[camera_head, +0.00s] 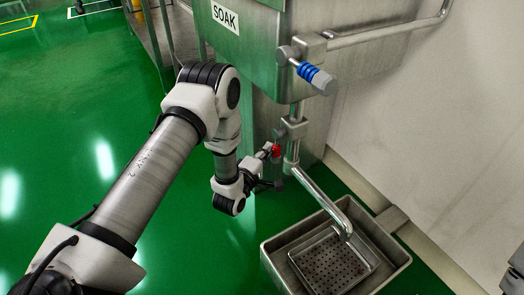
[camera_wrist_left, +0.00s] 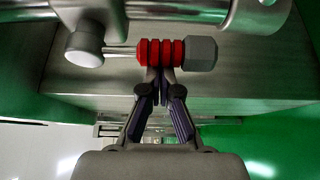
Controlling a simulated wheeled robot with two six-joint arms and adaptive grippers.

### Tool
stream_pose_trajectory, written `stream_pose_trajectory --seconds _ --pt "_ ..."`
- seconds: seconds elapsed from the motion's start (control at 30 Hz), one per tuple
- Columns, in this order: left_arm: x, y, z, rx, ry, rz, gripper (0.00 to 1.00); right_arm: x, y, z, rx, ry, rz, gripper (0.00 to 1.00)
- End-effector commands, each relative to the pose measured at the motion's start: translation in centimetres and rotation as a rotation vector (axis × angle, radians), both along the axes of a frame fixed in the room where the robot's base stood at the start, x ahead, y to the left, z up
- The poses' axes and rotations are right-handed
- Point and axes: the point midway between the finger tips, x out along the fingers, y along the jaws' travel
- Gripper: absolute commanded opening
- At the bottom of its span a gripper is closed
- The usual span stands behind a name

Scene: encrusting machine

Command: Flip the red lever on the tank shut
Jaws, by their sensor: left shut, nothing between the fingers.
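The red lever (camera_head: 276,151) is on the lower part of the drain pipe in front of the steel tank (camera_head: 262,50) marked SOAK. In the left wrist view, the lever's ringed red grip (camera_wrist_left: 160,52) lies crosswise, with a grey hub at its left end and a grey cap at its right. My left gripper (camera_head: 268,158) is at the lever in the head view. In the wrist view, its fingertips (camera_wrist_left: 160,76) are shut and empty, right at the red grip's near edge. I cannot tell whether they touch it. The gripper partly hides the lever in the head view.
A blue-ringed lever (camera_head: 308,72) is higher on the same piping. The pipe's spout (camera_head: 325,200) bends down over a steel basin (camera_head: 270,262) holding a perforated tray (camera_head: 300,262). A wall stands at right.

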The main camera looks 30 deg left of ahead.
Motion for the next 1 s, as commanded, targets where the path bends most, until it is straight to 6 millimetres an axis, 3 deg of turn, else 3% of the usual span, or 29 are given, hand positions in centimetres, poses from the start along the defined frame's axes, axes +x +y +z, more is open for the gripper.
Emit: stream_pose_trajectory --seconds 0.57,1.0 --pt "-0.2 -0.4 0.2 -0.054 0.034 -0.001 0.00 0.0 0.0 1.1 0.000 0.001 0.001 0.40" --pt "-1.4 -2.3 0.6 -0.337 0.202 -0.001 0.00 -0.1 0.0 5.4 0.001 0.003 0.004 0.40"
